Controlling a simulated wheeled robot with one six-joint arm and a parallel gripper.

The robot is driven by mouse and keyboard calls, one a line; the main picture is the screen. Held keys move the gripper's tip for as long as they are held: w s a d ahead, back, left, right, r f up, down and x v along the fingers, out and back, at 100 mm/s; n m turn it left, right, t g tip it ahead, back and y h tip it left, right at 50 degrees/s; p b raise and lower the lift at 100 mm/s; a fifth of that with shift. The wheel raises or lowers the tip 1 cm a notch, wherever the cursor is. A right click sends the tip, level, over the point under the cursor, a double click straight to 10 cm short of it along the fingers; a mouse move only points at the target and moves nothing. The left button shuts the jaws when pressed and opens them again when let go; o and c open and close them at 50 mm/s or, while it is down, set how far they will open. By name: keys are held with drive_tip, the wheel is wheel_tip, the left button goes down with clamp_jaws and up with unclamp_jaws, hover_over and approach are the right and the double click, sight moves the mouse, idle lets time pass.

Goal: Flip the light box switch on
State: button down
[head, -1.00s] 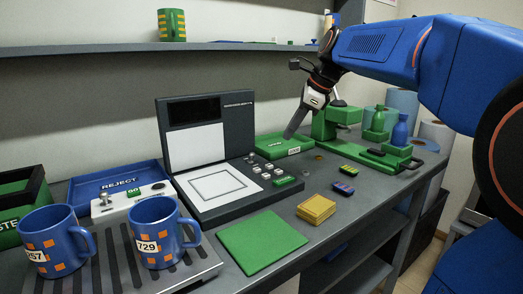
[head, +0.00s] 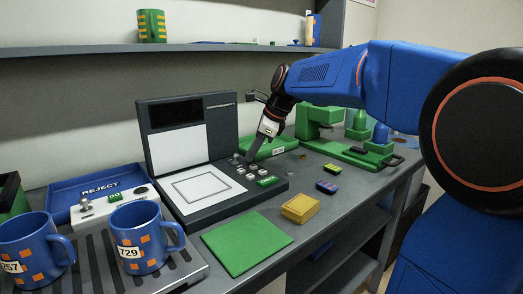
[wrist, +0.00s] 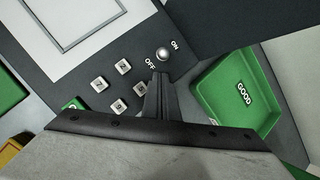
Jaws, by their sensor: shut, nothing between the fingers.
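The light box (head: 180,206) is a dark grey case with a white lit-looking plate and an upright back panel, in the middle of the head view. In the wrist view its switch (wrist: 162,54) is a small round silver knob between the labels ON and OFF. My gripper (wrist: 159,78) is shut and empty, its tips just beside the switch on the OFF side; I cannot tell whether they touch it. In the head view my gripper (head: 250,158) points down at the right part of the light box, by the buttons. Which way the switch is set is unclear.
White number buttons (wrist: 123,67) lie left of the gripper. A green GOOD tray (wrist: 206,92) stands close on the right. In the head view, two blue mugs (head: 140,250), a green mat (head: 246,243) and yellow pads (head: 300,208) lie nearer the front.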

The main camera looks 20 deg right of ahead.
drive_tip(key=shift+w+a+r, duration=0.15)
drive_tip(key=shift+w+a, duration=0.2)
drive_tip(key=shift+a, duration=0.4)
drive_tip(key=shift+w+a+r+g+h, duration=0.1)
drive_tip(key=shift+w+r+g+h, duration=0.3)
drive_tip(key=shift+g, duration=0.5)
drive_tip(key=shift+w+a+r+g+h, duration=0.15)
drive_tip(key=shift+w+g, duration=0.3)
drive_tip(key=shift+g, duration=0.25)
drive_tip(key=shift+w+a+r+g+h, duration=0.15)
drive_tip(key=shift+w+g, duration=0.25)
drive_tip(key=shift+g, duration=0.3)
drive_tip(key=shift+s, duration=0.1)
drive_tip(key=shift+r, duration=0.7)
drive_tip(key=shift+d, duration=0.15)
drive_tip(key=shift+m, duration=0.3)
drive_tip(key=d, duration=0.1)
drive_tip(key=s+d, duration=0.1)
drive_tip(key=d+r, duration=0.1)
drive_tip(key=shift+s+d, duration=0.3)
wheel_tip(320, 180, up, 10)
drive_tip(key=w, duration=0.2)
drive_tip(key=shift+d+f, duration=0.2)
drive_tip(key=shift+d, duration=0.25)
